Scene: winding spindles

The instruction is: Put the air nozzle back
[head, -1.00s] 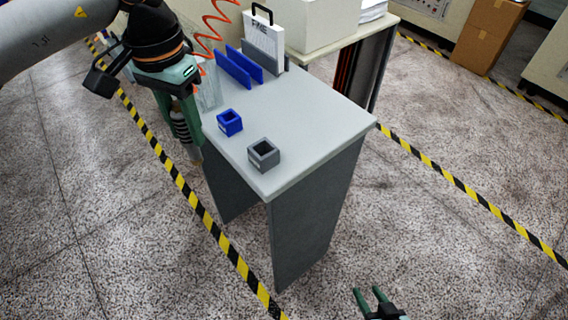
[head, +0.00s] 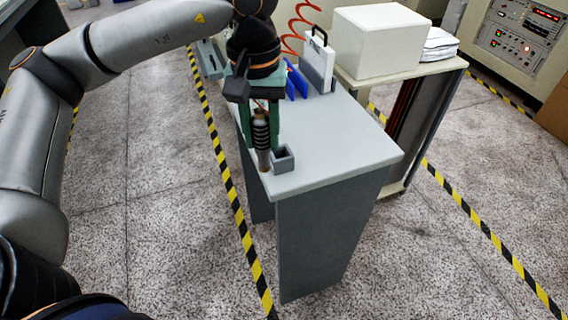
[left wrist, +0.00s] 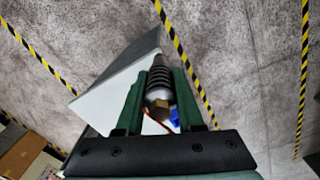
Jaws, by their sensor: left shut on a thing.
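My left gripper (head: 262,140) is shut on the air nozzle (head: 262,133), a black ribbed piece with a metal tip. It hangs about upright, tip down, at the left edge of the table in the head view. In the left wrist view the nozzle (left wrist: 159,82) sits between the fingers, with a brass nut at its near end and a thin red line beside it. The grey square holder (head: 284,159) stands on the table corner, just right of the nozzle's tip; I cannot tell the gap in depth. My right gripper is not in view.
The table (head: 340,150) has clear room to the right of the grey holder. Blue plates (head: 297,80) and a white folder (head: 319,62) stand at its back, near a red coiled hose (head: 297,25). A white box (head: 380,42) sits on the side table behind.

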